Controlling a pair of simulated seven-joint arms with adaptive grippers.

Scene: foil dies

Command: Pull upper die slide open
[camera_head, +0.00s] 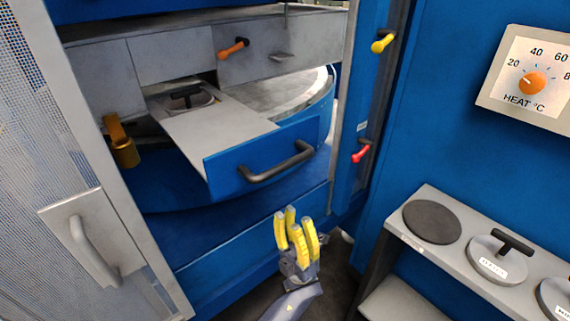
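A die slide with a blue front (225,168) and a black bar handle (278,163) sticks out of the blue press. Its grey plate (215,130) is exposed, and a round die with a dark handle (187,98) sits further back. I cannot read a label that tells whether this is the upper slide. My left gripper (296,228) has yellow fingers pointing up. It is below the handle in the picture, with its fingers apart, nothing between them and not touching the handle. My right gripper is not in view.
A grey panel above the slide carries an orange knob (233,48). A yellow lever (382,43) and a red lever (361,153) are on the right post. A mesh door (45,140) stands at left. A shelf at right holds round dies (488,262). A heat dial (532,83) is above.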

